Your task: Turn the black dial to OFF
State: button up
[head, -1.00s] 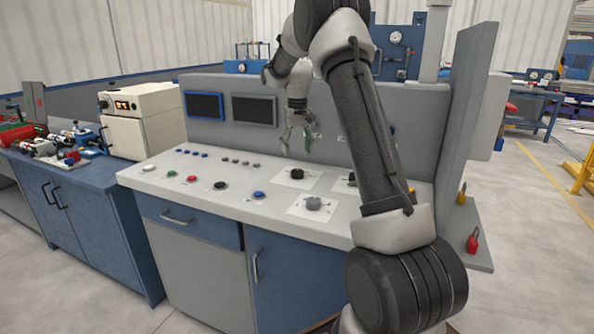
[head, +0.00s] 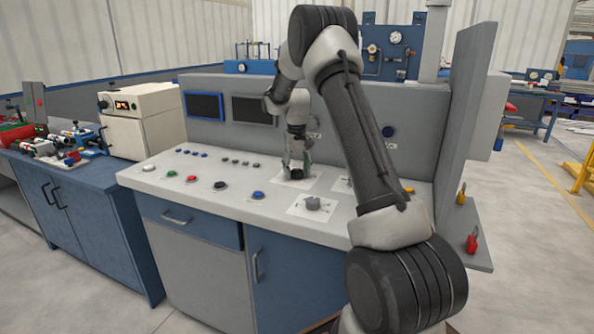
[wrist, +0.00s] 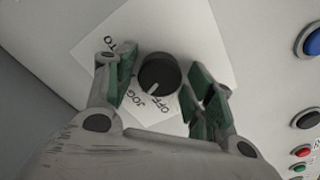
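The black dial (wrist: 159,74) sits on a white label card (wrist: 192,32) on the console. Its white pointer mark faces the lower edge, between the printed words JOG and OFF; which of them it lines up with I cannot tell exactly. Another word ending in TO is at the upper left, partly hidden by a finger. My gripper (wrist: 163,90) is open, with one green-padded finger on each side of the dial and visible gaps to it. In the head view my gripper (head: 297,164) is down at the dial (head: 295,174), which it partly covers.
A grey dial (head: 313,203) on another card sits nearer the console's front edge. Several coloured buttons, such as a blue one (head: 258,195) and a black one (head: 220,185), lie to the left. The console's upright panel (head: 230,138) stands behind my gripper.

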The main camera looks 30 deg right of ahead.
jog(key=c, duration=0.6)
jog(key=shift+n, duration=0.4)
jog(key=n, duration=0.3)
jog(key=shift+n, duration=2.1)
jog(key=o, duration=1)
